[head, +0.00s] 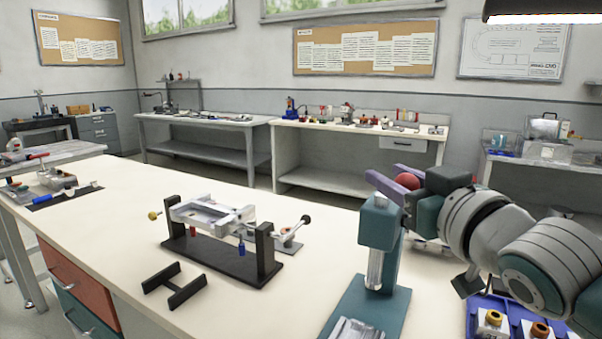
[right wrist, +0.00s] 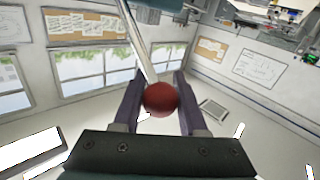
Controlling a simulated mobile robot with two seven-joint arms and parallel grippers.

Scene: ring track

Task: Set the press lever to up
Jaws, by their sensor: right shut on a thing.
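The teal press (head: 380,222) stands at the front right of the bench, with a metal ram above its teal base. Its lever ends in a red ball knob (head: 407,182), behind the press head and about level with its top. My right gripper (head: 392,184) has purple fingers closed around the knob. In the right wrist view the red knob (right wrist: 160,99) sits between the fingers, and the pale lever rod (right wrist: 140,45) runs from it towards the press. In the head view the rod is mostly hidden. My left gripper is not in view.
A blue tray (head: 478,302) with small parts lies right of the press, below my right arm. The bench's far left holds tools.

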